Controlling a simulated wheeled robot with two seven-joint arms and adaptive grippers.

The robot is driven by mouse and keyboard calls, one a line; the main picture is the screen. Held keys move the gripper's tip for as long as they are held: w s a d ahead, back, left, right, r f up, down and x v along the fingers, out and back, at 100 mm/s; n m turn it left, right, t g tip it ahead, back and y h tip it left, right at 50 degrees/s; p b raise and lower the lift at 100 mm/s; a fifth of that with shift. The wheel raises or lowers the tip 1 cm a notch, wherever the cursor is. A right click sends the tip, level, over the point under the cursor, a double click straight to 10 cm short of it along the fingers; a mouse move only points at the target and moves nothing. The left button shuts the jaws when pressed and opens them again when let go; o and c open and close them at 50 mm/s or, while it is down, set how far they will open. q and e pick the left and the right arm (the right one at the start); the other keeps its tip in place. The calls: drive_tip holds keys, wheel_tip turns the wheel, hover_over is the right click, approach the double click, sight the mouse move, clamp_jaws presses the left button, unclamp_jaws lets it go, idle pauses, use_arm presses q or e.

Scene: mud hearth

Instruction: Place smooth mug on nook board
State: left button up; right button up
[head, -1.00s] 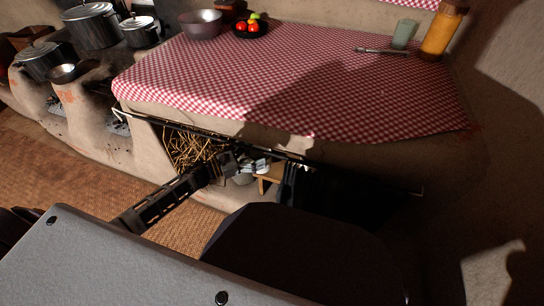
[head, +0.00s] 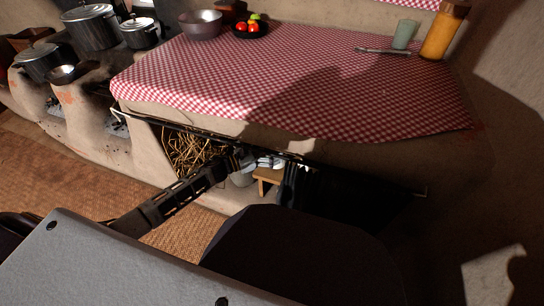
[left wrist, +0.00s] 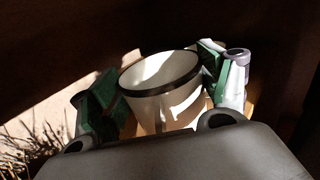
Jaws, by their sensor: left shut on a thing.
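The smooth mug (left wrist: 160,88) is a pale cup with a dark rim, upright or nearly so between the green finger pads of my left gripper (left wrist: 162,92) in the left wrist view. The gripper is shut on it. In the head view my left gripper (head: 262,162) reaches into the nook under the counter, partly hidden by the front edge. The nook board (head: 268,174) is a small wooden stand just below and beside the fingers. Whether the mug touches the board cannot be told. My right gripper is not in view.
A straw heap (head: 190,150) lies in the nook left of the gripper. A dark curtain (head: 298,184) hangs on a rod to the right. The checkered counter (head: 290,80) overhangs above.

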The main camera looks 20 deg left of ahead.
use_arm(q)
drive_tip(key=shift+f, duration=0.1)
drive_tip(key=shift+f+b, duration=0.75)
drive_tip(key=shift+f, duration=0.9)
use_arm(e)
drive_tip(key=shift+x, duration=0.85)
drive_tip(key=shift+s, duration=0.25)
use_arm(q)
drive_tip(key=shift+f+b, duration=0.2)
drive_tip(key=shift+b, duration=0.15)
drive_tip(key=o, duration=1.1)
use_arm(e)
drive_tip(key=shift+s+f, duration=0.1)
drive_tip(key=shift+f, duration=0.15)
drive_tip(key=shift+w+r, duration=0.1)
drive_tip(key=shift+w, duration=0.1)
